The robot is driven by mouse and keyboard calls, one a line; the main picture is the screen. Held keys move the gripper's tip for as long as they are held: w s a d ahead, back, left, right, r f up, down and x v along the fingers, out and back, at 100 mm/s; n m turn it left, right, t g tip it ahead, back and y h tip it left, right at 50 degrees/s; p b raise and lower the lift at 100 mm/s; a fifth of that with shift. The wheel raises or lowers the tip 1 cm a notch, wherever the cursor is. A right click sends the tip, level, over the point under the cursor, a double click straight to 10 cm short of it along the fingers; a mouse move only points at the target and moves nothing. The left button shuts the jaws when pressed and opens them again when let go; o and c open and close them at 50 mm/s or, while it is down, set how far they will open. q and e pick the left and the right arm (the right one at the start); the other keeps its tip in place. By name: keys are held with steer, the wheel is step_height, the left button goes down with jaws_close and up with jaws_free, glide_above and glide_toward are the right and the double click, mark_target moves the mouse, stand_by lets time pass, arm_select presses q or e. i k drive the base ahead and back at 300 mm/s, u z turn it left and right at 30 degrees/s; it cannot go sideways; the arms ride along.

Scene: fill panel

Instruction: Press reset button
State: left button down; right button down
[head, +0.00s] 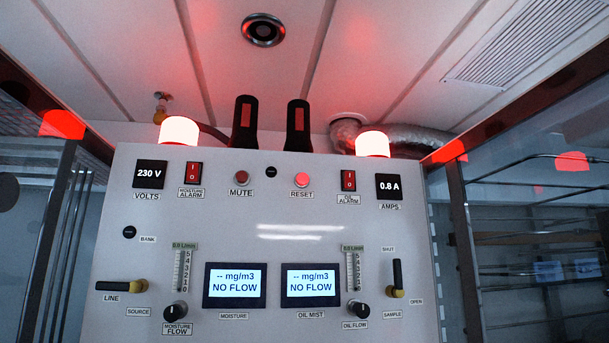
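The RESET button (301,180) is a round, bright red push button in a metal ring, near the top of the upright grey panel (200,230). Its label is just below it. It looks brighter than the similar MUTE button (241,177) to its left. Neither of my grippers shows in the head view, and nothing covers the RESET button.
Red switches for moisture alarm (193,173) and oil alarm (348,180) flank the buttons. Two displays (235,286) (311,286) read NO FLOW. Lit red beacons (179,131) (372,144) and two black upright parts (244,123) (298,126) rise at the panel's top.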

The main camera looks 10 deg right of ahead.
mark_target(303, 178)
steer(key=z, duration=0.05)
steer(key=k, duration=0.5)
steer(key=u, duration=1.1)
steer(key=k, duration=0.7)
steer(key=z, duration=1.05)
steer(key=i, duration=1)
